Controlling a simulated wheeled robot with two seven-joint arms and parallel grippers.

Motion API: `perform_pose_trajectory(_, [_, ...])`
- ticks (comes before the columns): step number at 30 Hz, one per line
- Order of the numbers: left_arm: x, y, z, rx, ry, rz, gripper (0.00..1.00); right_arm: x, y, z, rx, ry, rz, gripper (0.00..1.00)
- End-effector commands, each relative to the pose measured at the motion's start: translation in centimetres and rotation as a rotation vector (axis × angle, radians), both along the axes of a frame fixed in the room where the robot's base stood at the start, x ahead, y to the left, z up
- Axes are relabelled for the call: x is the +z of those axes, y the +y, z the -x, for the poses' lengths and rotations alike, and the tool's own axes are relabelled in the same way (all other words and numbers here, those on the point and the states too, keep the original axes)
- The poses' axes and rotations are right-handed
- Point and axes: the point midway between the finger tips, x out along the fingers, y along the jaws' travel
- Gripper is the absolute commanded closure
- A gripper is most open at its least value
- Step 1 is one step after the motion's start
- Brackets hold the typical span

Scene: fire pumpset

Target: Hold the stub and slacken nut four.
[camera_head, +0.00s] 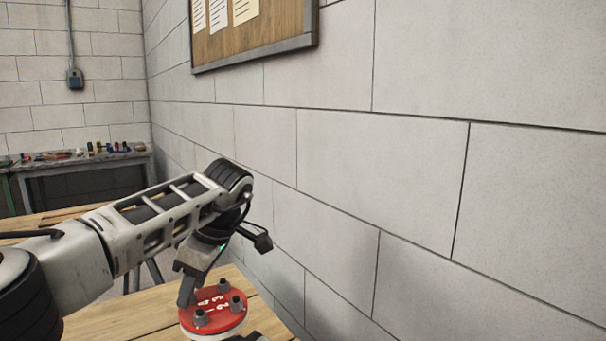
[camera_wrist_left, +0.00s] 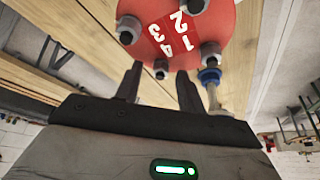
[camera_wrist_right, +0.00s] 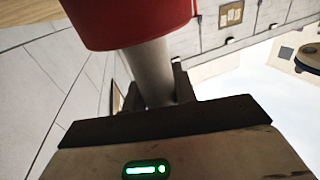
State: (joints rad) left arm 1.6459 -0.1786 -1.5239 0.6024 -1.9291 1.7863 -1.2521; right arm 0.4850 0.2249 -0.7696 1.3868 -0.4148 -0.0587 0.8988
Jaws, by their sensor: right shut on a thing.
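The red flange (camera_head: 226,318) with white numbers and several grey nuts shows at the bottom of the head view, and overhead in the left wrist view (camera_wrist_left: 225,40). My left gripper (camera_head: 187,298) is at the flange's left edge. In the left wrist view its fingers (camera_wrist_left: 159,85) are apart. Nut four (camera_wrist_left: 161,69), nearest the numeral 4, lies ahead between them; I see no contact. My right gripper (camera_wrist_right: 157,92) is shut on the grey stub (camera_wrist_right: 154,70) under the red flange. In the head view the stub is hidden.
A wooden bench (camera_head: 140,312) lies under my left arm, beside a pale block wall (camera_head: 340,210). A blue-capped metal part (camera_wrist_left: 210,76) stands right of my left fingers. A workbench with small items (camera_head: 85,157) is far back left.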

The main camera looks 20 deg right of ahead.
Motion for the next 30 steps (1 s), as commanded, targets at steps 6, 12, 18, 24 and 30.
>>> perform_pose_trajectory(6, [-0.1,0.2,0.3,-0.230,0.001,0.003,0.61,-0.1,0.0,0.0,0.000,0.003,0.000,1.00])
perform_pose_trajectory(12, [-0.2,0.5,0.5,-0.542,0.001,0.006,0.61,-0.1,0.0,0.0,0.000,0.003,0.000,1.00])
perform_pose_trajectory(18, [-0.2,0.7,0.7,-0.859,-0.001,0.008,0.61,-0.1,0.0,0.0,0.000,0.003,0.000,1.00])
perform_pose_trajectory(24, [-0.1,1.0,0.7,-1.100,-0.002,0.006,0.61,-0.1,0.0,0.0,0.000,0.003,0.000,1.00])
perform_pose_trajectory(30, [3.5,0.9,1.9,-1.111,-0.007,-0.003,0.61,-0.1,0.0,0.0,0.000,0.003,0.000,1.00])
